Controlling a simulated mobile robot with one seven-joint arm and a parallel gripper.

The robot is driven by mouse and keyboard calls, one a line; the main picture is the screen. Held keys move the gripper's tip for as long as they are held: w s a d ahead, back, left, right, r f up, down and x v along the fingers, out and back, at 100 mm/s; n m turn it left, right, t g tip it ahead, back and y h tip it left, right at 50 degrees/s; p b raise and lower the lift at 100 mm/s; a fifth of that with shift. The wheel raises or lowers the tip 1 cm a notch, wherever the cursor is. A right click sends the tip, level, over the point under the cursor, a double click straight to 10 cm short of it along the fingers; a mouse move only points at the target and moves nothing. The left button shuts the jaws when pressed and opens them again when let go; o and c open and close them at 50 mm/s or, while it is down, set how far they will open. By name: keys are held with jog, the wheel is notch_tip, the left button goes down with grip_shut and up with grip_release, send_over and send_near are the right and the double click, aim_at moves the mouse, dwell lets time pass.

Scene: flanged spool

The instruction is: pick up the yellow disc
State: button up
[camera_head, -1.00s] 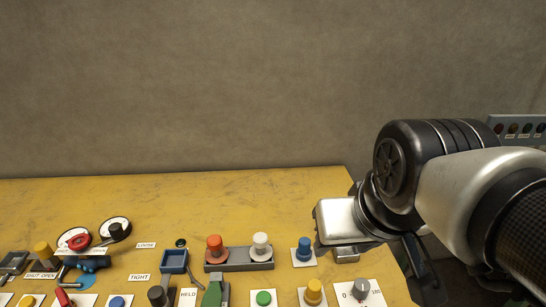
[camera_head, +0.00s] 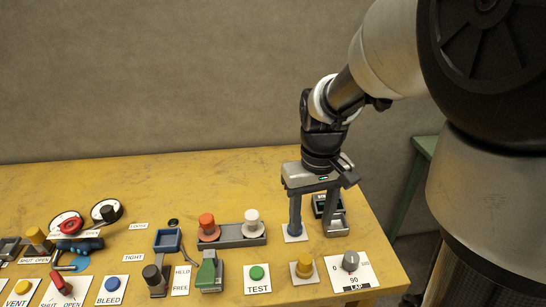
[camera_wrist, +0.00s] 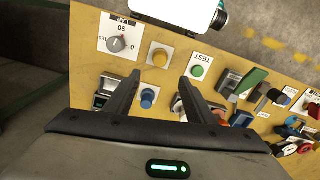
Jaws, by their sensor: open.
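A yellow round piece with a wider flanged base (camera_head: 303,266) stands on a white plate near the front right of the bench. It shows in the wrist view (camera_wrist: 160,57) just beyond the fingertips, roughly centred between their lines. My gripper (camera_head: 316,226) is open and points down, behind the yellow piece in the head view. Nothing is held between the fingers (camera_wrist: 161,80). A blue knob (camera_wrist: 148,98) shows between the fingers in the wrist view. In the head view one finger hides part of the blue knob's area. I cannot tell the height of the fingertips.
A dial plate (camera_head: 351,270) lies right of the yellow piece, and a green TEST button (camera_head: 257,273) left of it. Orange (camera_head: 207,228) and white (camera_head: 252,222) knobs stand on a grey bar. Other controls crowd the left. The bench's back is clear.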

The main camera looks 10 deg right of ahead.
aim_at(306, 258)
notch_tip(306, 258, down, 16)
jog(key=b, duration=0.4)
jog(key=shift+w, duration=0.1)
jog(key=shift+r, duration=0.15)
grip_shut()
